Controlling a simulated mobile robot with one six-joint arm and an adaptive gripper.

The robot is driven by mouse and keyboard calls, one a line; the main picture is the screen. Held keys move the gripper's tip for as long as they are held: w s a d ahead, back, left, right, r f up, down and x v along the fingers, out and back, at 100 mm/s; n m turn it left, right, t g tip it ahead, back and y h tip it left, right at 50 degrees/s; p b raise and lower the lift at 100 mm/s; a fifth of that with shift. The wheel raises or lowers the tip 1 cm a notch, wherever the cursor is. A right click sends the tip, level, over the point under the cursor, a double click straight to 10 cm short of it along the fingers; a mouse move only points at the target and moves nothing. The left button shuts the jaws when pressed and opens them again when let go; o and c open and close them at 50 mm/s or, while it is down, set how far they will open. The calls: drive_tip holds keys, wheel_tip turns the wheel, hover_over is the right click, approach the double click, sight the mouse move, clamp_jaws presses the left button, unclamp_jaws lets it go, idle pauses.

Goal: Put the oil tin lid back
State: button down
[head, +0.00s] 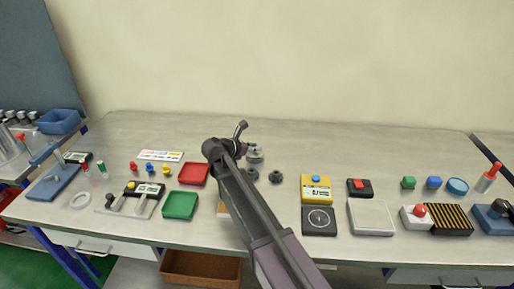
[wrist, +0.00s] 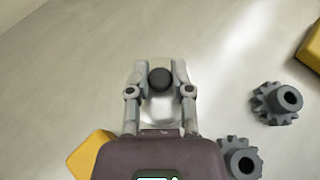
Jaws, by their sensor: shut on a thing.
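In the wrist view, my gripper (wrist: 160,74) is shut on a dark round knob (wrist: 160,80) between its two fingertips. A pale, shiny round lid or tin top (wrist: 161,112) shows under the knob and fingers. In the head view, a small silvery round tin (head: 255,156) stands on the bench beside the end of my arm. My gripper (head: 248,146) is small there and partly hidden by the wrist. I cannot tell whether the lid touches the tin or is held above it.
Two dark gears (wrist: 277,103) (wrist: 240,158) lie right of my gripper. A yellow block (wrist: 91,152) is at lower left in the wrist view. Red (head: 194,174) and green (head: 180,205) trays lie left; a yellow device (head: 316,188) stands right. The back of the bench is clear.

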drive_tip(key=shift+f, duration=0.35)
drive_tip(key=c, duration=0.5)
unclamp_jaws()
drive_tip(key=shift+r, duration=0.15)
drive_tip(key=shift+r+p, duration=0.3)
drive_tip(key=shift+r, duration=0.05)
drive_tip(key=p+v, duration=0.4)
drive_tip(key=v, duration=0.6)
drive_tip(key=shift+r, duration=0.1)
drive_tip(key=shift+v, duration=0.95)
